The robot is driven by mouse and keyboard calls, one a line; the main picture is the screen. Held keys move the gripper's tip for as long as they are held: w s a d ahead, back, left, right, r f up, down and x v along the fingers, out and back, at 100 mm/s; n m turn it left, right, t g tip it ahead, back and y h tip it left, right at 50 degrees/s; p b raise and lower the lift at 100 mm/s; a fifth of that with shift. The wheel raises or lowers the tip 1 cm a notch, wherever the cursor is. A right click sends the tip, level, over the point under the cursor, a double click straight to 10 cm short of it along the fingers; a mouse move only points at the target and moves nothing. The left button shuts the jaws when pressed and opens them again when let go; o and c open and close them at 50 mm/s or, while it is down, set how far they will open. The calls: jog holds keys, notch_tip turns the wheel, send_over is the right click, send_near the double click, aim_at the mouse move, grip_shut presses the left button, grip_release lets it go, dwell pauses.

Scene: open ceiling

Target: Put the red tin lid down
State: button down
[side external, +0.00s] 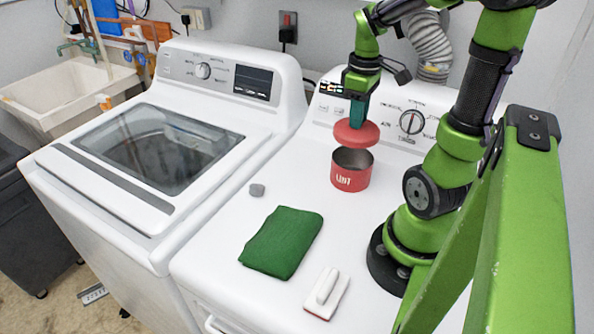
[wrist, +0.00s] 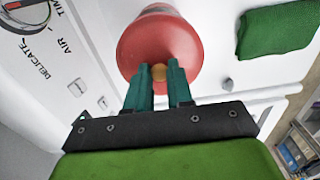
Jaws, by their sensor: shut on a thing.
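The red tin lid (side external: 357,134) is held in the air by my gripper (side external: 357,118), just above the red tin. In the wrist view the lid (wrist: 160,40) is a round red disc, and my gripper's teal fingers (wrist: 160,76) are shut on its small tan knob (wrist: 159,70). The red tin (side external: 351,172) stands upright and open on the right-hand white machine's top, with white lettering on its side. The lid looks apart from the tin's rim.
A green folded cloth (side external: 282,241), a white-handled brush (side external: 327,293) and a small grey lump (side external: 257,190) lie on the same white machine top (side external: 225,245). Its control panel (side external: 390,112) rises behind the tin. A washer with a glass lid (side external: 160,145) stands to the left.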

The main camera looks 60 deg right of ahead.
jog(key=shift+w+a+r, duration=0.1)
jog(key=shift+r, duration=0.45)
jog(key=w+f, duration=0.8)
jog(key=w, duration=0.1)
jog(key=w+f, duration=0.4)
jog(key=w, duration=0.1)
jog(key=shift+w, duration=0.25)
jog(key=shift+f, duration=2.15)
jog(key=shift+f, duration=0.15)
jog(key=c, duration=1)
grip_release()
